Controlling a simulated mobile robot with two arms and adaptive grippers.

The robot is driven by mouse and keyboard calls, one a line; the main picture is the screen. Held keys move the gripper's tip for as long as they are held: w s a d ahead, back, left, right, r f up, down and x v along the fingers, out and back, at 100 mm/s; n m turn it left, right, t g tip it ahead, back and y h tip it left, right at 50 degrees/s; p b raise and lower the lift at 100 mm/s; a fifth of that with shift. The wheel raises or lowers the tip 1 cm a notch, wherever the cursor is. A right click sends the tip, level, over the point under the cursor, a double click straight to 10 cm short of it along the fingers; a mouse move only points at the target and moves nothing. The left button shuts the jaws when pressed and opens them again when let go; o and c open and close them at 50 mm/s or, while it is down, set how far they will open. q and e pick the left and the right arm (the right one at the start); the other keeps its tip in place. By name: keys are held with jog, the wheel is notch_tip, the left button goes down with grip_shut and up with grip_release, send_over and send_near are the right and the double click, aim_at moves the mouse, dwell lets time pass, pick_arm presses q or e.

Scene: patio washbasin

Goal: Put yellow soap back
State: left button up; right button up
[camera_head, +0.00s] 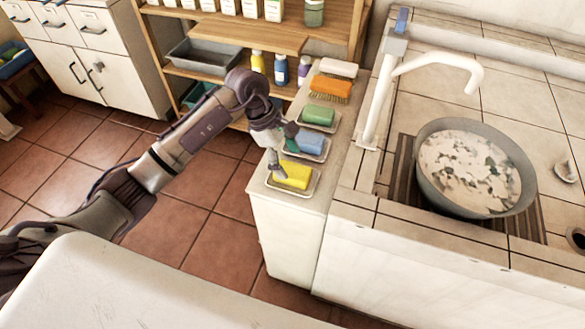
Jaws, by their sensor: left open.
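The yellow soap (296,175) lies on the nearest soap dish (312,190), at the front end of the narrow white counter (290,212). My left gripper (281,165) reaches in from the left, fingers pointing down. Its fingertips are at the left and back side of the yellow soap, open; I cannot tell whether they touch it. A blue soap (309,143) in its dish is just behind, partly covered by the gripper. A green soap (318,115) in its dish is further back. My right gripper is not in view.
An orange brush (330,88) and a white bar (339,68) are at the counter's back. To the right are the tap (378,100) and a metal basin (475,168) on white tiles. Wooden shelves (225,36) with bottles stand behind. My pale body surface fills the bottom left.

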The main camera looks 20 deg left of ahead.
pick_arm(q)
jog(key=b+v, duration=0.1)
jog(key=v, duration=0.7)
